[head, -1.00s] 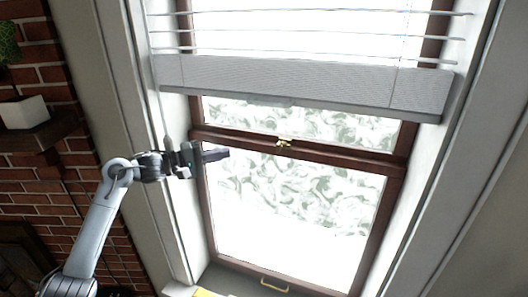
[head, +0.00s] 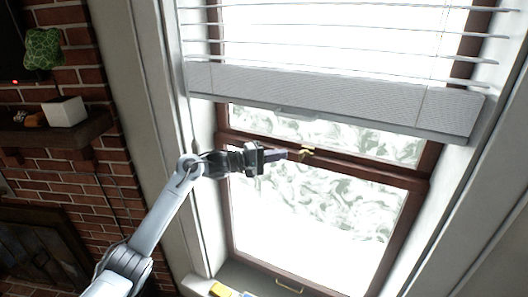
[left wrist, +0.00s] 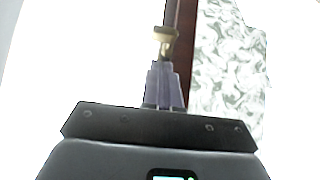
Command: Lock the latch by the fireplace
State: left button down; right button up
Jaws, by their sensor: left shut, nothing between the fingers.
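The latch (head: 306,152) is a small brass piece on the dark wooden middle rail of the sash window (head: 330,163). My left gripper (head: 287,154) is shut and empty, and its tip is close to the left side of the latch. In the left wrist view the latch (left wrist: 165,40) stands just past the tips of the shut fingers (left wrist: 164,82). I cannot tell whether the tips touch it. The latch's far side is hard to make out. My right gripper is not in view.
A grey blind (head: 330,100) hangs above the middle rail. The white window frame (head: 150,90) rises at the left. A brick wall (head: 90,170) with a dark mantel shelf (head: 60,135) and a white block (head: 64,111) is further left. A brass handle (head: 289,286) is on the bottom rail.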

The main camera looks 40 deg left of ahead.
pick_arm(q)
jog(key=shift+w+d+f+p, duration=0.1)
jog(key=shift+w+d+p, duration=0.15)
jog(key=shift+d, duration=0.5)
jog(key=shift+w+d+p, duration=0.1)
jog(key=shift+d+p, duration=0.1)
jog(key=shift+d, duration=0.55)
